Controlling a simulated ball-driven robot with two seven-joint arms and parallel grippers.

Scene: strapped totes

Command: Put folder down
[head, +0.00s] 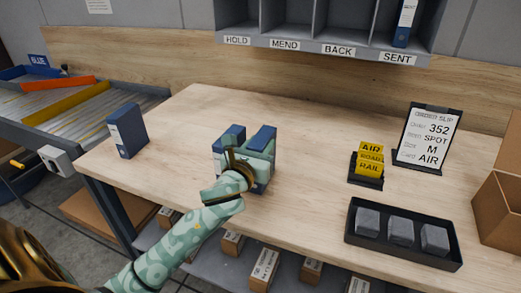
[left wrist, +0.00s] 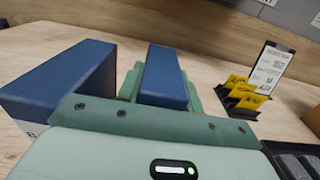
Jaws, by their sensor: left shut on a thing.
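My left gripper (head: 245,158) reaches over the middle of the table and is shut on a blue folder (head: 263,139). In the left wrist view the held folder (left wrist: 165,77) stands between the green fingers. Another blue folder (head: 228,136) is close on its left; it shows large in the left wrist view (left wrist: 65,82). The gripper hides much of both. I cannot tell whether the held folder's bottom touches the table. A third blue folder (head: 127,132) stands upright near the table's left end. My right gripper is not in view.
The table (head: 190,115) is clear behind and left of the gripper. To the right are yellow cards in a holder (head: 366,183), an order slip (head: 428,137), a black tray (head: 360,245) with grey blocks, and a cardboard box (head: 500,212). Labelled cubbies (head: 330,48) hang behind.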

